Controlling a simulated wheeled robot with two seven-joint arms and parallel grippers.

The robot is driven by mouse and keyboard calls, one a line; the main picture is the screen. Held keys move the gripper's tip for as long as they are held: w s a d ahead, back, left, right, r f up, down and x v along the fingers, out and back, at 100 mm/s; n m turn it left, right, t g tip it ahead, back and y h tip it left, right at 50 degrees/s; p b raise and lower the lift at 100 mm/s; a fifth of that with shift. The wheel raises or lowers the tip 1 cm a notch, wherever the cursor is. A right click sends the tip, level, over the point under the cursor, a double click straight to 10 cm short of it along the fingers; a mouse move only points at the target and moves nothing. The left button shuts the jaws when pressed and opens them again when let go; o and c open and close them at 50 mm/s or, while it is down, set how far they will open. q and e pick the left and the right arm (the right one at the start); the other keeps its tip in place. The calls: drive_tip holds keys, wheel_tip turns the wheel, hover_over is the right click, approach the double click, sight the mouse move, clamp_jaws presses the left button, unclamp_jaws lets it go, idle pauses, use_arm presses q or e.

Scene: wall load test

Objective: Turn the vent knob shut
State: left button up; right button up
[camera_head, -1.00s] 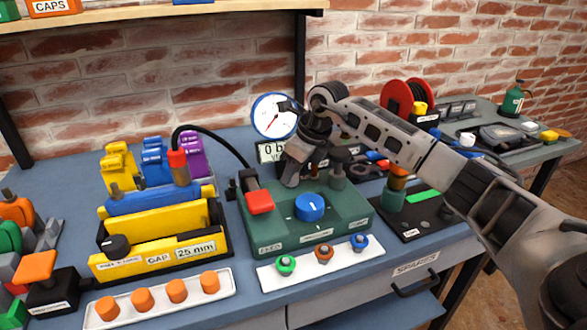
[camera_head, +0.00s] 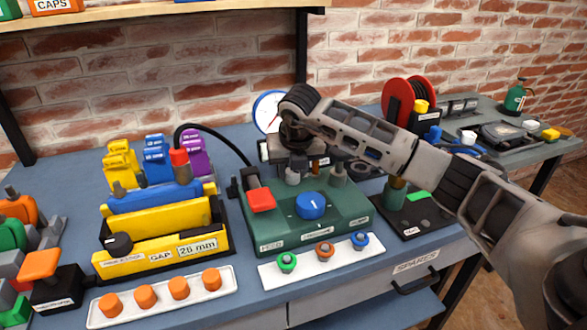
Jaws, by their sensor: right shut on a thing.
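The green unit (camera_head: 345,220) sits on the bench with a blue knob (camera_head: 312,206) on its top and a red lever (camera_head: 261,199) at its left. None of its labels reads clearly enough for me to pick out the vent knob. My right gripper (camera_head: 313,164) reaches over the unit's back edge, pointing down between two grey posts. It is shut on a small brass-coloured part there, mostly hidden by my wrist. The blue knob is clear of the gripper. The round gauge (camera_head: 265,110) behind is partly covered by my arm. My left gripper is not in view.
A white strip (camera_head: 342,258) with green, orange and blue knobs lies in front of the unit. A yellow gap fixture (camera_head: 165,255) stands left, with a tray (camera_head: 215,288) of orange caps before it. A red reel (camera_head: 396,98) stands at the back right.

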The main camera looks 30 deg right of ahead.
drive_tip(key=m+h, duration=0.1)
drive_tip(key=m, duration=0.1)
drive_tip(key=shift+w+a+m+g, duration=0.1)
drive_tip(key=shift+w+m+g, duration=0.05)
drive_tip(key=shift+m+g, duration=0.2)
drive_tip(key=m+h, duration=0.1)
drive_tip(key=m, duration=0.2)
drive_tip(key=shift+r+g+b, duration=0.1)
drive_tip(key=shift+g+b, duration=0.2)
drive_tip(key=shift+g, duration=0.05)
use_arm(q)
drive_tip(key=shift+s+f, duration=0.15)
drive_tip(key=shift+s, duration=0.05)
use_arm(e)
drive_tip(key=shift+m, duration=0.55)
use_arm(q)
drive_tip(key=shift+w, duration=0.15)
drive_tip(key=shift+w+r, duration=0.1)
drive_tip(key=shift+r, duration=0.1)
use_arm(e)
drive_tip(key=o, duration=1)
